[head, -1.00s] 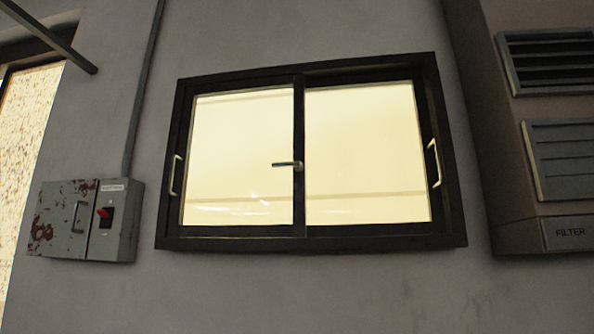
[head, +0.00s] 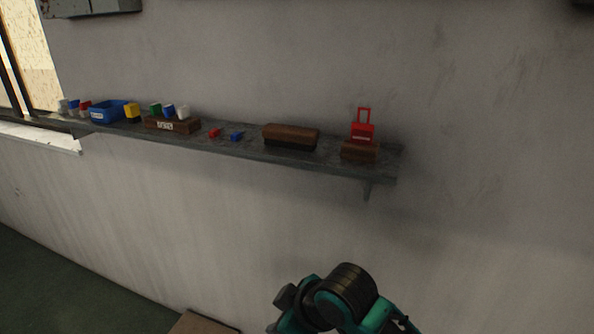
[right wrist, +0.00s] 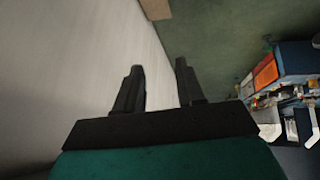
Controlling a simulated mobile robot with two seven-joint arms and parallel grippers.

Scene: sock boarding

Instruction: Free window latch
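One of my teal arm links shows at the bottom of the head view, with no fingers visible there. My left gripper is not in view.
A narrow grey shelf (head: 350,168) runs along the wall. It holds a blue bin (head: 108,113), a brown brush-like block (head: 290,136), a red lockout-like padlock (head: 363,132) and several small coloured items. A cluttered blue-and-orange unit (right wrist: 285,75) stands at right in the wrist view.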

